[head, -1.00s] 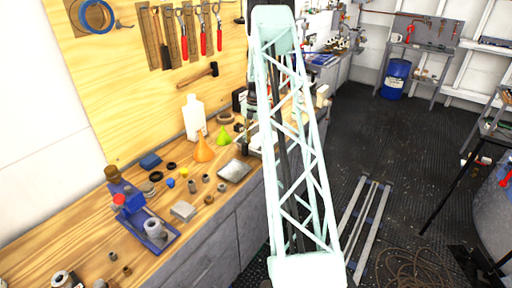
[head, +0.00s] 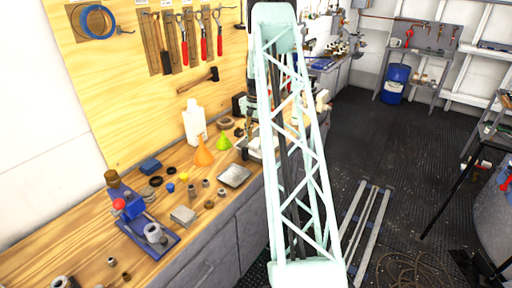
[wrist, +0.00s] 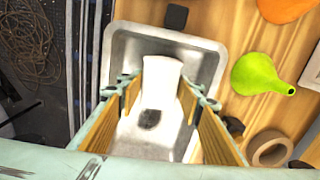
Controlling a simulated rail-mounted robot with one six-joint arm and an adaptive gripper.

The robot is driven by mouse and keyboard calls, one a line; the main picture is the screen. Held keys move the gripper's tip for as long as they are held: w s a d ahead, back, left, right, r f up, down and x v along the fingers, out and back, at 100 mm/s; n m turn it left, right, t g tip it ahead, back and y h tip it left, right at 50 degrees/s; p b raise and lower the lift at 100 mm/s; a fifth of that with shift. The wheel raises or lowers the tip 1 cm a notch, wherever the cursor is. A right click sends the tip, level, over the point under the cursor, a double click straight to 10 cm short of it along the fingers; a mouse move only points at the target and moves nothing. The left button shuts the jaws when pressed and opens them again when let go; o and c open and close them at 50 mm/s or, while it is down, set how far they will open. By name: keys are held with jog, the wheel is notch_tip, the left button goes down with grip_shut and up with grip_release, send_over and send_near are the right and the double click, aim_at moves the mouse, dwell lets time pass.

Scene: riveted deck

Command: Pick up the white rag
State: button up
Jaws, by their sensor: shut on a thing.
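The white rag (wrist: 160,72) stands up between the fingers of my gripper (wrist: 160,88) in the wrist view, with its lower part over a grey metal tray (wrist: 207,60). The ribbed tan finger pads press on it from left and right, so the gripper is shut on the rag. A dark patch shows in the middle of the white area. I cannot tell whether the rag still touches the tray. In the head view my pale green lattice arm hides most of the gripper and the rag.
A green funnel (wrist: 258,75), an orange funnel (wrist: 285,8) and a tape roll (wrist: 269,149) are right of the tray. In the head view a white bottle (head: 194,122) stands near the wooden wall. A blue vise (head: 135,205) and small parts are on the bench's near left.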

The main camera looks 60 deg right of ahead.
jog(key=shift+r, duration=3.1)
